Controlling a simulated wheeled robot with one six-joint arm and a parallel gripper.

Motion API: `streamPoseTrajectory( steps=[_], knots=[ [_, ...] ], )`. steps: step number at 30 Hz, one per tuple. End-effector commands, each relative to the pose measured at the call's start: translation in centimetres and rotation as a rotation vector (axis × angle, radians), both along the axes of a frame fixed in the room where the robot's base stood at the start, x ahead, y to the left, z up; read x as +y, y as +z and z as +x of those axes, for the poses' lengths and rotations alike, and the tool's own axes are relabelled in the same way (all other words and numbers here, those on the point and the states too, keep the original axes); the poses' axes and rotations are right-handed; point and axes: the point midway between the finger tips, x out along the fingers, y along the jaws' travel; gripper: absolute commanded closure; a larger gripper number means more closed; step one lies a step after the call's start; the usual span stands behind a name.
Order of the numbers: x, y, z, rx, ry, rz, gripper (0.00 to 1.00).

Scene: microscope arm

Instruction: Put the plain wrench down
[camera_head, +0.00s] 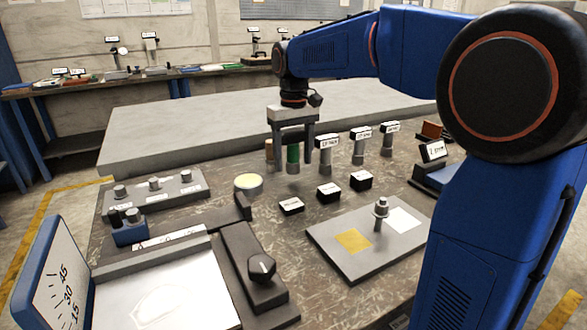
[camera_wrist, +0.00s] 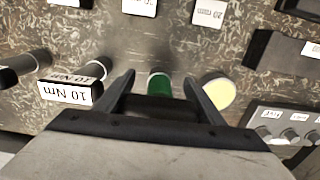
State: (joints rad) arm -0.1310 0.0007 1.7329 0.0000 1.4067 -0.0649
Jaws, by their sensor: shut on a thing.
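The plain wrench (camera_head: 292,155) shows as an upright green handle with a grey lower end and no label that I can see. My gripper (camera_head: 294,150) is shut on it, with one finger on each side, and points straight down above the table. Its lower end seems close to the tabletop; I cannot tell whether it touches. In the wrist view the green end (camera_wrist: 160,84) shows between the two dark fingers (camera_wrist: 158,88); the rest of it is hidden.
Several labelled wrenches (camera_head: 359,148) stand upright to the right. Three small black labelled blocks (camera_head: 329,193) lie in front. A round cream-topped tin (camera_head: 248,183) is at the left. A grey plate (camera_head: 340,262) with a post is nearer.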

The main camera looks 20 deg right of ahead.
Motion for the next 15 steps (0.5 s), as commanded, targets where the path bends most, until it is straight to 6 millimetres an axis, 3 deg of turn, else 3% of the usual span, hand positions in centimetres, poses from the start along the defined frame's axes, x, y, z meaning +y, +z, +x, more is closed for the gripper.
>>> streamPoseTrajectory(
  steps=[8, 15],
  knots=[
    [0.0, -3.1, -0.1, 0.001, 0.001, 0.000, 0.78],
    [0.0, -3.4, 0.0, 0.000, 0.001, 0.000, 0.78]
  ],
)
